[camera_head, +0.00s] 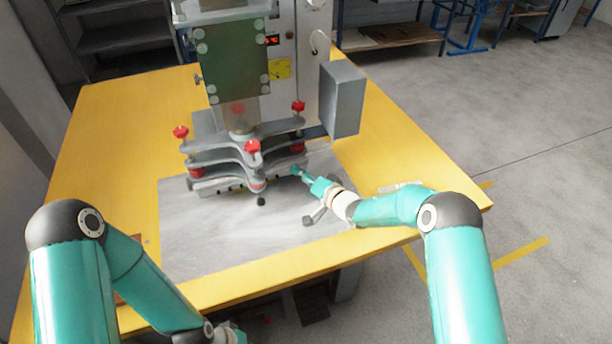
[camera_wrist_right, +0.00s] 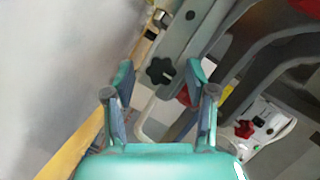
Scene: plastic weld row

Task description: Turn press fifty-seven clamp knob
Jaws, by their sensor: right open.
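The press (camera_head: 235,75) stands on the yellow table with stacked grey clamp plates (camera_head: 215,158) at its foot. Red knobs (camera_head: 253,146) sit on the plates, and a small black knob (camera_head: 261,200) shows at their front edge. In the right wrist view a black lobed knob (camera_wrist_right: 160,70) on a grey bar lies ahead of my fingers, seen between and beyond their tips. My right gripper (camera_head: 297,171) is open and empty at the right side of the plates; its fingers also show in the right wrist view (camera_wrist_right: 165,80).
A grey box (camera_head: 342,98) juts from the press's right side above my right arm. A grey metal sheet (camera_head: 230,235) covers the table's front and is mostly clear. A grey piece with a dark end (camera_head: 308,220) lies near my right wrist. Shelves stand behind.

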